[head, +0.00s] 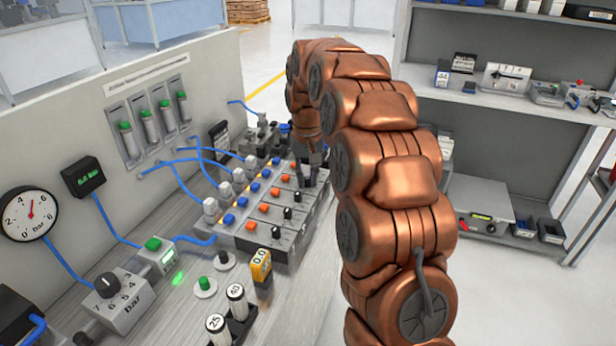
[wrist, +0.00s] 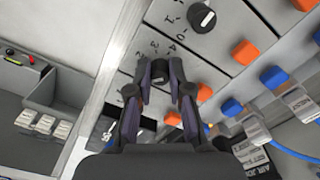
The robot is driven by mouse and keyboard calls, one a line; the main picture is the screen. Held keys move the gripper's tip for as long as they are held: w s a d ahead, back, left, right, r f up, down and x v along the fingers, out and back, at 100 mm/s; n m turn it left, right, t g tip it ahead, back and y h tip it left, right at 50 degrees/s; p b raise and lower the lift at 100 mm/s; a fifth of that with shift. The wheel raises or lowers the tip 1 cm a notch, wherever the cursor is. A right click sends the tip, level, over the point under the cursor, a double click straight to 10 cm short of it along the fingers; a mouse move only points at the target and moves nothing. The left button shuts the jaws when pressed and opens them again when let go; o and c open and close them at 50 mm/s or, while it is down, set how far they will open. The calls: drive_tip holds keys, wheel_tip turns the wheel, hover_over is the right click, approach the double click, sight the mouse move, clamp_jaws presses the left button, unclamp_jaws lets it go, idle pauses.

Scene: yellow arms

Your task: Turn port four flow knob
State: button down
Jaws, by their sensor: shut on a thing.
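The valve manifold (head: 270,248) is a grey block with a row of black flow knobs, orange buttons and blue buttons. Black knobs nearer to me, such as one at the front (head: 276,232), show clear of my gripper. My gripper (head: 312,178) is at the far part of the row, pointing down. In the wrist view my gripper (wrist: 163,68) is shut on a dark flow knob (wrist: 160,76), with printed scale numbers beside it. The fingers hide much of this knob, and its pointer direction cannot be told. A neighbouring black knob (wrist: 202,18) with a white mark stands free.
Blue hoses (head: 185,180) run from the manifold to the back panel. Shelves (head: 480,105) stand at right.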

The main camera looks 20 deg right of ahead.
sight(307, 179)
idle(0.3)
drive_tip(key=c, duration=1.1)
unclamp_jaws()
drive_tip(key=shift+r, duration=0.1)
wheel_tip(307, 179, up, 12)
drive_tip(key=shift+f, duration=0.1)
